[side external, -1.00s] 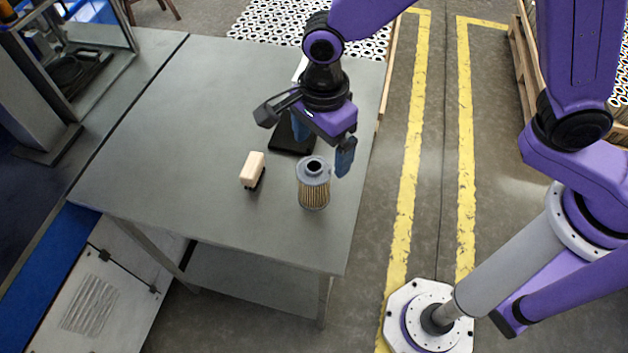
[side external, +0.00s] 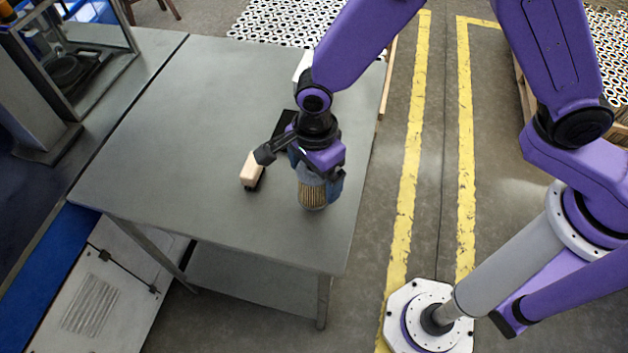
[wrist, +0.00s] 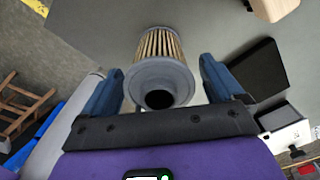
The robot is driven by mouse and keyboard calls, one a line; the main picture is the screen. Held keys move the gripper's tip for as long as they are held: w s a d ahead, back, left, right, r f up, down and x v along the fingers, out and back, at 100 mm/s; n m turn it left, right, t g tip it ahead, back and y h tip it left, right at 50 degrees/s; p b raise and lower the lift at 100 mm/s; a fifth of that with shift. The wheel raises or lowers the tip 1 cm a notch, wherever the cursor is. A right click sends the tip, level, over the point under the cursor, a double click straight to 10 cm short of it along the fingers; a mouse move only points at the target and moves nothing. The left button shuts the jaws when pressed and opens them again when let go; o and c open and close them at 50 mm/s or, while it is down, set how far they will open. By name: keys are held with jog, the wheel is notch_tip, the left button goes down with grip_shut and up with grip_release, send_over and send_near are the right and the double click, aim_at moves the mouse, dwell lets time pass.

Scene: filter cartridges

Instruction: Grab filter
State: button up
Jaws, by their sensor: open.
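The filter cartridge (side external: 312,194) stands upright on the grey table near its right edge. It has a pleated tan body and a grey end cap with a dark hole, seen from above in the wrist view (wrist: 160,75). My gripper (side external: 319,180) is lowered over it, and its blue fingers stand on either side of the cap. In the wrist view the open fingers (wrist: 160,88) show a gap to the cap on both sides. The upper part of the filter is partly hidden behind my gripper in the side view.
A cream-topped block-shaped object (side external: 251,169) stands just left of the filter. A black flat object (side external: 284,130) lies behind my gripper and is partly hidden. The left part of the grey table (side external: 160,140) is clear. The table's right edge is close by.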

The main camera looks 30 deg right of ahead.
jog(key=c, duration=1)
jog(key=shift+c, duration=0.2)
jog(key=shift+r, duration=0.1)
